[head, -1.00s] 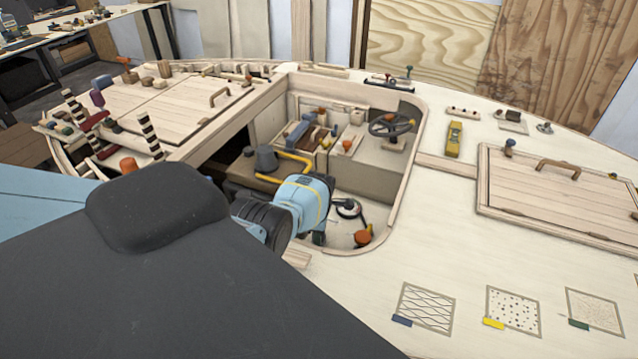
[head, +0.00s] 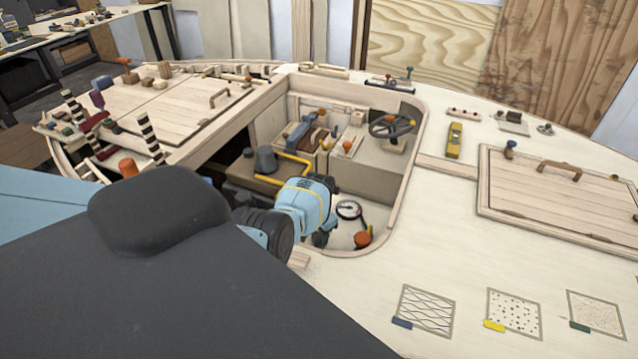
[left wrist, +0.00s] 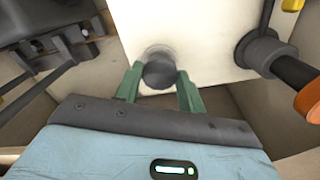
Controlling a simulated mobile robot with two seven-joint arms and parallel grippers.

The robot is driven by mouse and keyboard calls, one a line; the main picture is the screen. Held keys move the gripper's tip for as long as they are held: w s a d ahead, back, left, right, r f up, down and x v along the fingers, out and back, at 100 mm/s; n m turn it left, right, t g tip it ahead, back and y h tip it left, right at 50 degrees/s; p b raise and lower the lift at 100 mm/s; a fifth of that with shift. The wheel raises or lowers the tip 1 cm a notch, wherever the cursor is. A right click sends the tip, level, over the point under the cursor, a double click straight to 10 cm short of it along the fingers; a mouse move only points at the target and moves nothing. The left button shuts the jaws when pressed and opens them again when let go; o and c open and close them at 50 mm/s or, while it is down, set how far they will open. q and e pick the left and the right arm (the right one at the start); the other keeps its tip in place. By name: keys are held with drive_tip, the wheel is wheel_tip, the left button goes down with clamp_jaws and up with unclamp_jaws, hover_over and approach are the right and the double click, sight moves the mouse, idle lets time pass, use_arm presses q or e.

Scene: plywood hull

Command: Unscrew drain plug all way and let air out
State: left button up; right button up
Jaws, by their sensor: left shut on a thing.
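The drain plug (left wrist: 159,70) looks like a dark round knob on a pale panel in the left wrist view. The green fingers of my left gripper (left wrist: 160,80) stand on both sides of it and are shut on it. In the head view my left gripper (head: 320,236) reaches down into the open cockpit well, and its light blue body hides the plug. I cannot tell how far the plug is unscrewed. My right gripper is not in view.
A round gauge (head: 349,209) and an orange knob (head: 362,238) sit right of my gripper. A yellow rail (head: 292,157) and a steering wheel (head: 392,125) are farther back. In the wrist view an orange-ended dark handle (left wrist: 298,80) is close on the right. The wooden coaming surrounds the well.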

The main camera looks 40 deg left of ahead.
use_arm(q)
drive_tip(key=shift+s+d+f+n, duration=0.15)
drive_tip(key=shift+f+n, duration=0.1)
drive_tip(key=shift+n, duration=0.3)
drive_tip(key=shift+s+d+f+n, duration=0.1)
drive_tip(key=shift+s+f+n, duration=0.1)
drive_tip(key=shift+n, duration=0.35)
drive_tip(key=o, duration=1)
drive_tip(key=shift+w+a, duration=0.1)
drive_tip(key=shift+w, duration=0.1)
drive_tip(key=shift+w+a+r, duration=0.1)
drive_tip(key=shift+r, duration=0.2)
